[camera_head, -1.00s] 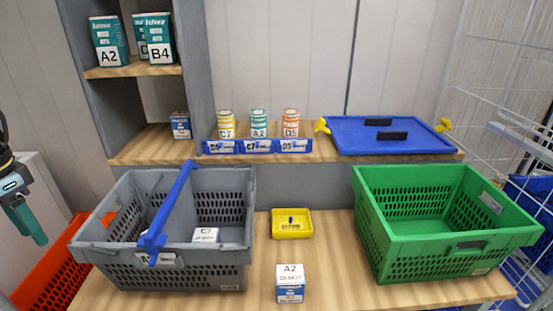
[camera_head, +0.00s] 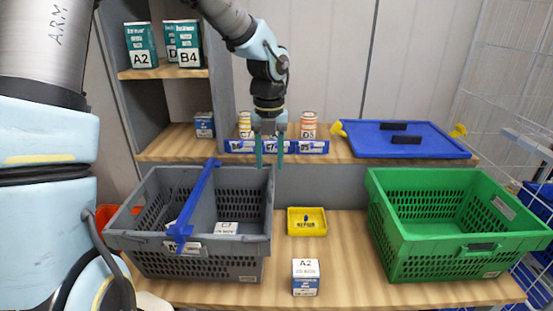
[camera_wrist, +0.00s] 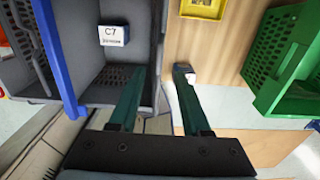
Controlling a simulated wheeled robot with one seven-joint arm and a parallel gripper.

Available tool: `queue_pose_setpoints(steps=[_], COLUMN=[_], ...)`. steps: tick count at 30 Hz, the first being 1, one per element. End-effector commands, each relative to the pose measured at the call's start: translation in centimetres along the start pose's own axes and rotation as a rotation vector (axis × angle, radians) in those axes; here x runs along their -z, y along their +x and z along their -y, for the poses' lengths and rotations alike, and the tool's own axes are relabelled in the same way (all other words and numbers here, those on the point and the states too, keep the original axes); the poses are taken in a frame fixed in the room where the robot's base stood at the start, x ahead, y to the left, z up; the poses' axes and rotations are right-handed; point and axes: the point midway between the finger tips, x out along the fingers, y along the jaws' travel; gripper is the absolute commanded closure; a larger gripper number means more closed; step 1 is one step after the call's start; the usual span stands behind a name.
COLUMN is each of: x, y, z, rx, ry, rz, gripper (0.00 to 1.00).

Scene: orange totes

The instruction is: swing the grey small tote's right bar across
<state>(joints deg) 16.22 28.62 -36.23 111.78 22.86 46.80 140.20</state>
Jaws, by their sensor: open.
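The grey small tote (camera_head: 190,265) stands on the left of the wooden bench; it also shows in the wrist view (camera_wrist: 157,35). One blue bar (camera_head: 198,203) runs across its open top from back rim to front rim, left of the middle; it also shows in the wrist view (camera_wrist: 58,65). I cannot make out a second bar. A white C7 box (camera_head: 227,229) lies inside, right of the bar. My gripper (camera_head: 269,165) points down, open and empty, near the tote's back right corner. In the wrist view, my fingers (camera_wrist: 160,75) appear either side of the tote's right wall, apparently above it.
A yellow bin (camera_head: 307,222) and an A2 box (camera_head: 305,278) stand right of the tote. A green tote (camera_head: 440,262) is further right. Behind is a shelf with cans (camera_head: 308,124) and a blue lid (camera_head: 405,142).

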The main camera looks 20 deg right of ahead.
Motion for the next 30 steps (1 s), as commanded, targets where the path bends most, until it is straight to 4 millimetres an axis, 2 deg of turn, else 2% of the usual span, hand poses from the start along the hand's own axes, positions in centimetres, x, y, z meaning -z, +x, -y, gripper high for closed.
queue_pose_setpoints(steps=[16, 21, 29, 30], x=[0.1, 0.1, 0.1, 0.1], y=[6.2, 6.8, 6.6, 6.6], z=[-0.1, -0.1, -0.1, -0.1], rx=[0.000, 0.000, -0.001, -0.001], ry=[-0.004, -0.005, -0.005, -0.005], rz=[0.000, 0.000, 0.000, 0.000], gripper=[0.53, 0.53, 0.53, 0.56])
